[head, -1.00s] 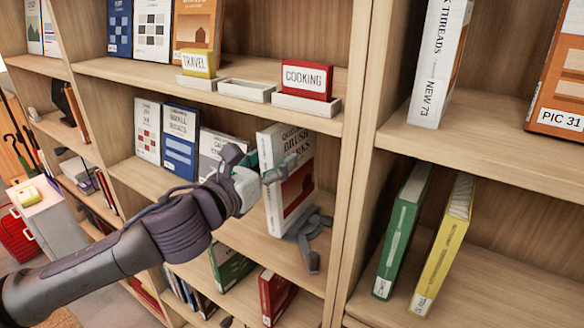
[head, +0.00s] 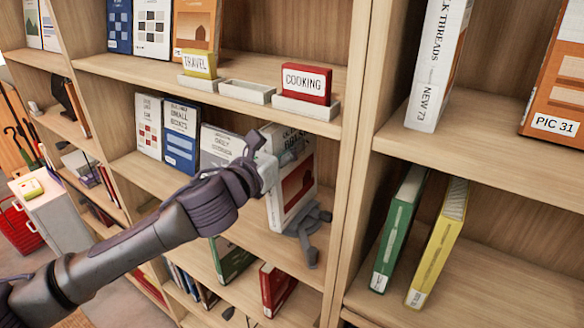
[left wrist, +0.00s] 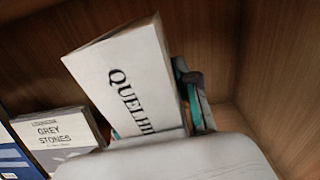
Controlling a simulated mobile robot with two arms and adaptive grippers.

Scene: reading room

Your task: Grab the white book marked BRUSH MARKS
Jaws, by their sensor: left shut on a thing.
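The white book (head: 301,185) with a red-brown picture and partly readable title "BRUSH" stands about upright at the right end of the middle shelf. My left gripper (head: 279,158) is shut on its upper part, and my wrist and fingers cover part of the spine and cover. In the left wrist view a white spine (left wrist: 133,85) with black letters "QUELHI" fills the middle. A finger with a teal pad (left wrist: 192,95) lies along its right side. The lower part of the book is hidden there by a pale surface. My right gripper cannot be made out.
A pale book, "GREY STONES" (left wrist: 55,132), stands to the left. The shelf upright (head: 349,190) is close on the right. A red COOKING sign (head: 305,83) sits on the shelf above.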

